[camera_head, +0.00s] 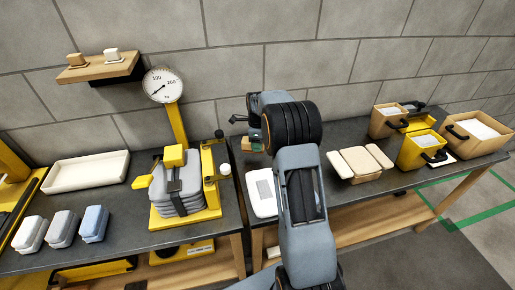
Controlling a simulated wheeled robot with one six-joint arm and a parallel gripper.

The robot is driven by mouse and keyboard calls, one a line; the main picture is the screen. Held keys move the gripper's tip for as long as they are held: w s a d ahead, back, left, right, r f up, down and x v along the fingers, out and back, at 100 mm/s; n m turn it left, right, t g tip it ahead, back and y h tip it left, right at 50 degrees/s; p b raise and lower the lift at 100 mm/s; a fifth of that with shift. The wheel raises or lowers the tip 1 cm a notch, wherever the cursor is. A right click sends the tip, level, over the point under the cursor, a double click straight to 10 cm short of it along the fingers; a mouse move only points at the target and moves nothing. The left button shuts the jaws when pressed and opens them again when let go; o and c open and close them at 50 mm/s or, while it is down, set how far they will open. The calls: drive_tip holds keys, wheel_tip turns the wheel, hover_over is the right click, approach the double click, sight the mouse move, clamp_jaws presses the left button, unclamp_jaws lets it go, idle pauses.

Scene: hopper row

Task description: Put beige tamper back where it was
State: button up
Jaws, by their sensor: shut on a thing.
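My gripper (239,118) is mostly hidden behind my own wrist and forearm, and only a small dark part shows at its left, above the back of the bench. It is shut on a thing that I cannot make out. A small tan block (246,143) shows just below, with something green beside it; I cannot tell whether it touches my gripper. On the wooden wall shelf (99,69) stand a tan-brown knobbed piece (75,60) and an off-white one (111,55). I cannot tell for sure which piece is the beige tamper.
A cream tray (88,171) and several small bags lie left. Right are beige pads (360,161), yellow bins (421,150) and a tan bin (477,131). A white pad (262,193) lies beside my arm.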

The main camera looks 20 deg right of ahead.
drive_tip(key=shift+w+d+f, duration=0.1)
drive_tip(key=shift+w+f, duration=0.05)
drive_tip(key=shift+f, duration=0.05)
drive_tip(key=shift+w+f, duration=0.15)
drive_tip(key=shift+f, duration=1.5)
drive_tip(key=shift+f, duration=0.2)
drive_tip(key=o, duration=1)
